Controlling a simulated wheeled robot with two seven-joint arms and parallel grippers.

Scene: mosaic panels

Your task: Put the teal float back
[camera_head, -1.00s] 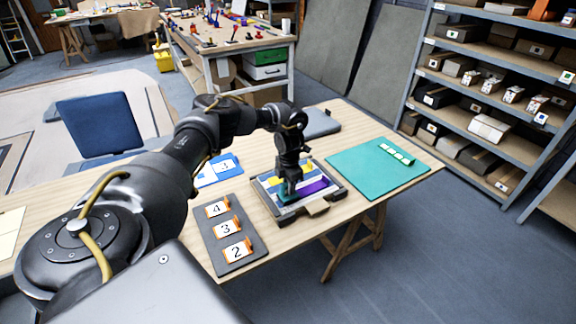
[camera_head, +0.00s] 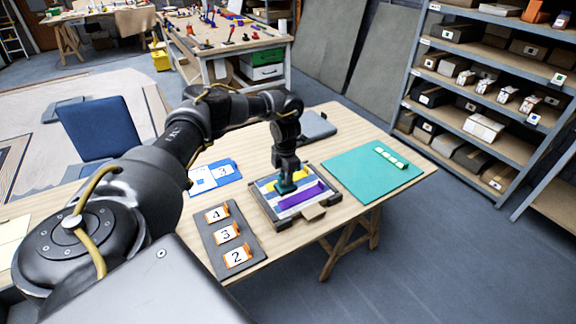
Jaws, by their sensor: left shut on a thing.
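My left gripper (camera_head: 287,181) reaches down over the mosaic panel and is shut on the teal float (camera_head: 286,188). Only a small part of the float shows below the fingers. It is over the far middle of the panel; I cannot tell whether it touches the surface. The panel lies in a dark-framed tray (camera_head: 264,208) on the wooden table and shows blue and white stripes, yellow patches and a long purple strip (camera_head: 301,195). My right gripper is not in view.
A teal mat (camera_head: 352,176) with several pale pieces lies to the right. A dark board (camera_head: 222,245) with cards 4, 3 and 2 lies at front left, a blue card (camera_head: 226,180) behind it. A grey flat case (camera_head: 317,126) lies behind the arm.

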